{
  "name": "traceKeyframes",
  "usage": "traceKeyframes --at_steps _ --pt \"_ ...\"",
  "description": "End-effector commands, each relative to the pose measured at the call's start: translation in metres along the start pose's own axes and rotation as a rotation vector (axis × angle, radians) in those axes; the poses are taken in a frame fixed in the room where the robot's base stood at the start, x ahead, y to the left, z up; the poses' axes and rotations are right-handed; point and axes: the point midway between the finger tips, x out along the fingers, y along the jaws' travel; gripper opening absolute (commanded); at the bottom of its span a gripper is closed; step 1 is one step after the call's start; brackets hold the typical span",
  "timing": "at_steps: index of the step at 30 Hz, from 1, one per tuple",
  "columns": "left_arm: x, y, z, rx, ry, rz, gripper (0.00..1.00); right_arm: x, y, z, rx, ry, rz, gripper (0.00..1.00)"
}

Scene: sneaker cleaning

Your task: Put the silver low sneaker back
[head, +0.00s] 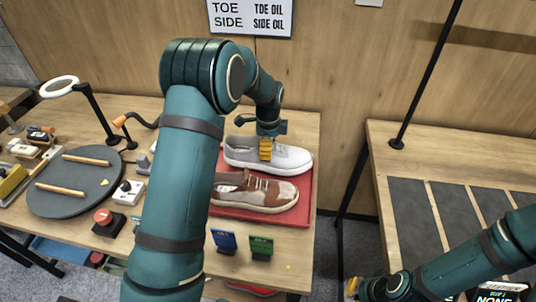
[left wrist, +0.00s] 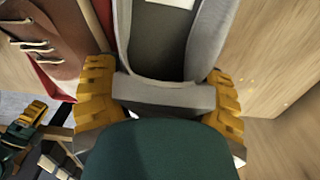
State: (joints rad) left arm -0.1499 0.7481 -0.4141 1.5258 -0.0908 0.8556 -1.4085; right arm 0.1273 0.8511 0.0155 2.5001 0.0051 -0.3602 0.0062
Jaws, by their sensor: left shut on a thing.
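The silver low sneaker (head: 280,157) is light grey with a white sole and sits at the back of the red tray (head: 307,195), toe to the right. My left gripper (head: 266,149) is shut on it from above. In the left wrist view, yellow fingers (left wrist: 160,108) stand on both sides of the grey sneaker (left wrist: 140,90). A brown and white sneaker (head: 262,193) lies in front of it on the same tray; its brown upper with laces also shows in the left wrist view (left wrist: 50,45). My right gripper (head: 352,287) is at the bottom edge, only partly visible.
A dark round turntable (head: 75,190) with two wooden bars is at left, near a ring lamp (head: 60,87) and a red button (head: 103,217). Blue (head: 224,240) and green (head: 261,246) cards stand at the front edge. A second table (head: 400,150) with dark panels is at right, across a gap.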

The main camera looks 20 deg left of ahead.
Motion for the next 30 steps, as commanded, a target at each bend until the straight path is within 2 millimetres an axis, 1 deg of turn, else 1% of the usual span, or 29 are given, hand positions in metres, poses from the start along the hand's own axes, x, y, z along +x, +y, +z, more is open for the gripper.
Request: traceKeyframes --at_steps 3,6,17,18,19,20,26,30 --pt "0.018 0.001 0.0 0.0 -0.001 0.003 0.28 0.003 0.001 0.001 -0.001 -0.002 0.0 0.0" --pt "0.029 0.0 0.0 0.0 -0.001 0.002 0.28 0.004 0.001 0.002 -0.001 -0.004 0.0 0.0" --pt "0.033 0.0 0.0 0.0 0.0 0.0 0.28 0.005 0.002 0.002 -0.001 -0.005 -0.001 0.0" --pt "0.033 0.0 0.0 0.0 0.0 0.001 0.88 0.005 0.002 0.002 -0.001 -0.005 -0.001 0.0" --pt "0.032 0.0 0.0 0.0 0.0 0.001 0.98 0.005 0.002 0.002 -0.001 -0.005 -0.001 0.0" --pt "0.032 0.0 0.0 0.0 0.0 0.001 1.0 0.005 0.002 0.002 -0.001 -0.005 -0.001 0.0" --pt "0.032 0.0 0.0 0.0 0.0 0.001 1.0 0.004 0.002 0.002 -0.001 -0.005 -0.001 0.0" --pt "0.025 0.0 0.0 0.0 0.0 -0.001 1.0 0.003 0.001 0.001 -0.001 -0.003 0.0 0.0"
